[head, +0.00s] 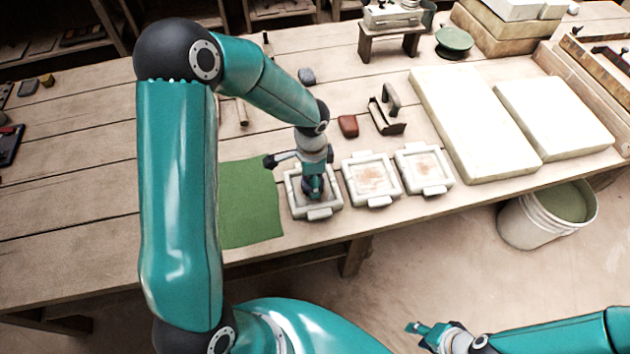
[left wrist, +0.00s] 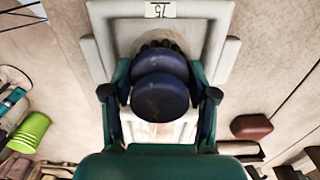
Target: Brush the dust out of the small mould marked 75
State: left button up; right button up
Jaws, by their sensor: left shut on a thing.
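The small mould marked 75 (left wrist: 218,48) is a pale square frame, its label upside down at the top of the left wrist view. In the head view it is the leftmost mould (head: 326,206), beside the green mat. My left gripper (head: 313,186) is over it, shut on a brush with a dark blue rounded handle (left wrist: 160,97). Dark bristles show at the brush's far end, inside the frame. Some brownish dust shows on the mould's floor; the brush and gripper hide much of it. My right gripper (head: 427,332) is low in front of the bench, its jaws unclear.
Two more moulds (head: 371,200) (head: 447,184) with brownish dust stand to the right. The green mat (head: 250,205) lies left. A red-brown block (head: 348,126) and a dark-handled tool (head: 388,115) lie behind. White slabs (head: 470,130) fill the right; a bucket (head: 535,232) stands below.

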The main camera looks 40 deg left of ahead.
pick_arm(q)
jog(key=shift+f, duration=0.3)
jog(key=shift+w+r, duration=0.1)
jog(key=shift+w, duration=0.35)
jog(key=shift+w+a, duration=0.1)
jog(key=shift+w, duration=0.55)
jog(key=shift+s+a, duration=0.25)
jog(key=shift+a, duration=0.1)
jog(key=shift+s+a+b, duration=0.3)
jog(key=shift+s+a, duration=0.45)
jog(key=shift+s, duration=0.3)
jog(key=shift+s+d, duration=0.1)
